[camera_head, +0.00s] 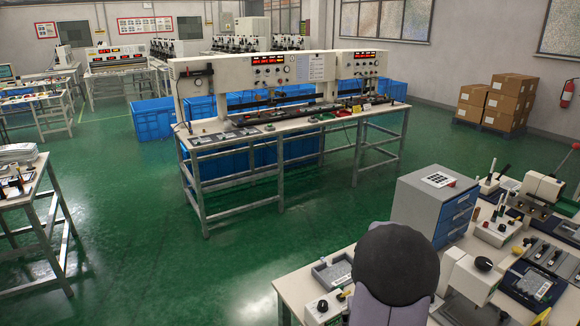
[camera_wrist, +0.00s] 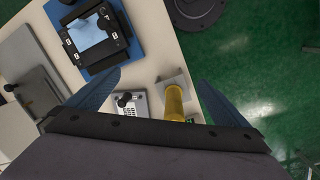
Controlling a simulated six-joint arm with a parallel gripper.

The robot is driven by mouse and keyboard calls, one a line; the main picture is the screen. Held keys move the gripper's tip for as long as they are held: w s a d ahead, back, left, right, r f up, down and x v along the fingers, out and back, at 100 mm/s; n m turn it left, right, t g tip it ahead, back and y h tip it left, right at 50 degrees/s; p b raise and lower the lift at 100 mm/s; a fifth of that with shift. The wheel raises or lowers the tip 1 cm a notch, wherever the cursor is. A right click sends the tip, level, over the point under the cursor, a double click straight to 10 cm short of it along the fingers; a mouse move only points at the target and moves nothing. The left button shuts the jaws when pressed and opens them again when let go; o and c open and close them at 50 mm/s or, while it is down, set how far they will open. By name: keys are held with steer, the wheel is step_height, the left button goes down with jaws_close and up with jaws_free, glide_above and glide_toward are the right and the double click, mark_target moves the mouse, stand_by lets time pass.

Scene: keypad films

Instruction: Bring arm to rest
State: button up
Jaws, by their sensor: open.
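My gripper (camera_wrist: 159,76) shows in the wrist view with its two blue fingers spread wide and nothing between them. It is above a pale bench top (camera_wrist: 150,38). Below and between the fingers are a small fixture with a black knob (camera_wrist: 124,99) and a yellow cylinder (camera_wrist: 174,102) by a grey block. In the head view my arm stands at the lower right over the workbench (camera_head: 297,283), and its dark round part hides some of the bench. The fingers are hidden there.
A black device with a screen (camera_wrist: 90,36) lies on a blue mat. In the head view a grey cabinet with blue drawers (camera_head: 415,205) stands right behind my arm. A tray (camera_head: 338,270) lies left of it. Fixtures crowd the bench's right side. Green floor (camera_head: 120,220) is open to the left.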

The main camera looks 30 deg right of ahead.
steer(key=w+a+n+b, duration=0.1)
steer(key=w+a+n, duration=0.1)
steer(key=a, duration=0.6)
steer(key=w+a+n+b, duration=0.1)
steer(key=w+a, duration=0.2)
steer(key=a, duration=0.4)
steer(key=s+a+f+n+t+b, duration=0.1)
steer(key=s+a+n+b, duration=0.1)
steer(key=a, duration=1.3)
steer(key=s+n, duration=0.1)
steer(key=s, duration=0.1)
steer(key=shift+s+f+y, duration=0.15)
steer(key=shift+s+y, duration=0.15)
